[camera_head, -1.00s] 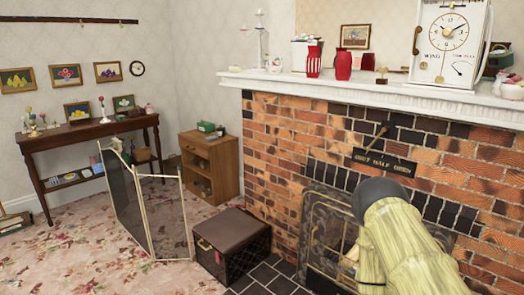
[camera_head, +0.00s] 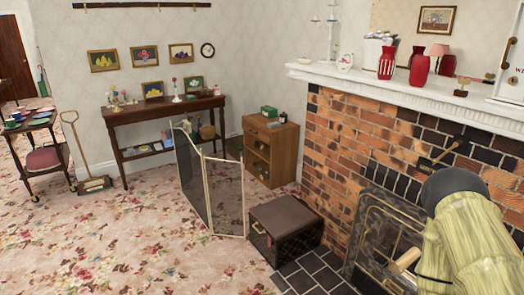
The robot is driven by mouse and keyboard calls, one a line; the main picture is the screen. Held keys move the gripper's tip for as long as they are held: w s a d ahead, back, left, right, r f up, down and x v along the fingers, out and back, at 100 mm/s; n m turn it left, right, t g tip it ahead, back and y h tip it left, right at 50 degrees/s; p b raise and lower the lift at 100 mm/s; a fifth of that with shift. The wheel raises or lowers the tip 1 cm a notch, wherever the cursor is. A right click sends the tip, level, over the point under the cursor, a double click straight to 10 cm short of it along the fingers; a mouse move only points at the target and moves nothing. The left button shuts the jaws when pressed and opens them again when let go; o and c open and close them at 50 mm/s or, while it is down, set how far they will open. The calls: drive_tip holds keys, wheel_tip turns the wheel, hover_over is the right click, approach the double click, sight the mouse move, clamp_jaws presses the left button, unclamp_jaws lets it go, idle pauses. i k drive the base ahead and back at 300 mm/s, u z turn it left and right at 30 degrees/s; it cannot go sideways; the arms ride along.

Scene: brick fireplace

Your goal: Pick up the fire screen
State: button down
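The fire screen (camera_head: 226,197) is a folding mesh screen with thin brass-coloured frames. It stands upright and partly folded on the floral carpet, left of a dark box. My arm shows at the lower right in front of the fireplace, well apart from the screen. My gripper cannot be made out; its end is hidden or outside the picture.
The dark lidded box (camera_head: 287,228) sits close to the screen's right side. A wooden cabinet (camera_head: 270,150) and a side table (camera_head: 165,112) stand behind. The brick fireplace (camera_head: 345,150) fills the right. Open carpet (camera_head: 130,240) lies left and in front.

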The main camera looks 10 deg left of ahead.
sight(189, 162)
drive_tip(key=u, duration=0.15)
drive_tip(key=k, duration=0.4)
drive_tip(key=z, duration=0.8)
drive_tip(key=i, duration=1.75)
drive_tip(key=u, duration=2.45)
drive_tip(key=i, duration=2.55)
